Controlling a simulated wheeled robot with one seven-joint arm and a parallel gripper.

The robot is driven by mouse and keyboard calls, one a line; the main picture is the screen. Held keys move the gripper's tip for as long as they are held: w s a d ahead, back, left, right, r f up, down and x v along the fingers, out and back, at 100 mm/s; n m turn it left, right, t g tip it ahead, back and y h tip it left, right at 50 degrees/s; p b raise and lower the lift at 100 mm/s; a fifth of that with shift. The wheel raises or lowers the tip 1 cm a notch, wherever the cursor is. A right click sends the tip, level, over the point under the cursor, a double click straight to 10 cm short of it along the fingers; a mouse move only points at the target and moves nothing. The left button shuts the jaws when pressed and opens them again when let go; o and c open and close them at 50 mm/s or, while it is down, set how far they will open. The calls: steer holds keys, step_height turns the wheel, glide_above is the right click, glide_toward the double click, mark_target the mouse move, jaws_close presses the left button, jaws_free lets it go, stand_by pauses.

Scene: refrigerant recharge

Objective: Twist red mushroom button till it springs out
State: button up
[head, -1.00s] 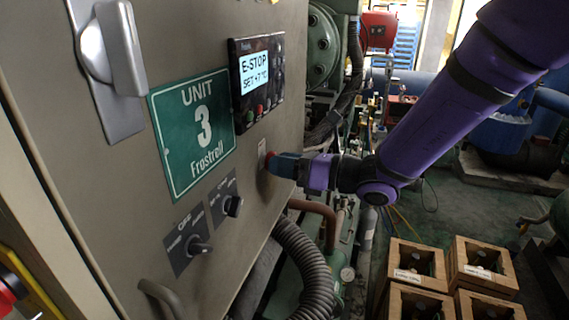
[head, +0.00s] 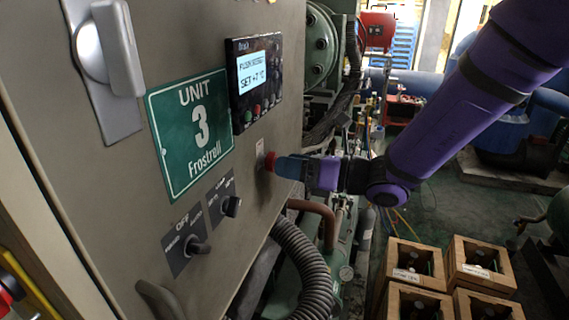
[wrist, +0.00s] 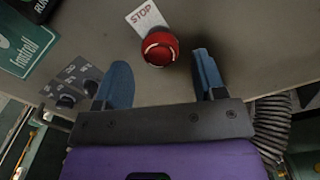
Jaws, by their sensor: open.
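The red mushroom button (head: 270,161) stands out from the grey cabinet panel, below the display. In the wrist view the round red button (wrist: 160,48) sits under a white STOP label (wrist: 146,17). My gripper (wrist: 160,72) is open, with its two blue fingers spread to either side and slightly below the button in that picture. In the head view my gripper (head: 281,163) comes from the right, its fingertips close to the button. The fingers do not appear closed on it. The display (head: 252,76) shows a first line that seems to read PUSH RESET, above SET +7 °C.
The panel carries a green UNIT 3 sign (head: 192,132), two black selector knobs (head: 199,246) and a large grey handle (head: 103,47). A ribbed hose (head: 305,265) and pipes run below right. Wooden crates (head: 412,261) stand on the floor.

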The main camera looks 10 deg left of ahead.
steer(key=d, duration=0.7)
steer(key=shift+s, duration=0.3)
steer(key=s+d+r+n+g+h, duration=0.3)
steer(key=s+d+r+n+h, duration=0.25)
steer(key=s+d+n, duration=0.65)
steer(key=s+d+r+n+t+h, duration=0.2)
steer(key=d+n+h, duration=0.3)
steer(key=d, duration=0.6)
steer(key=s+d+r+n+t+h, duration=0.2)
steer(key=d+n+t+h, duration=0.3)
steer(key=d, duration=0.7)
steer(key=shift+s+n+h, duration=0.7)
steer(key=shift+s+h, duration=0.2)
steer(key=shift+h, duration=0.35)
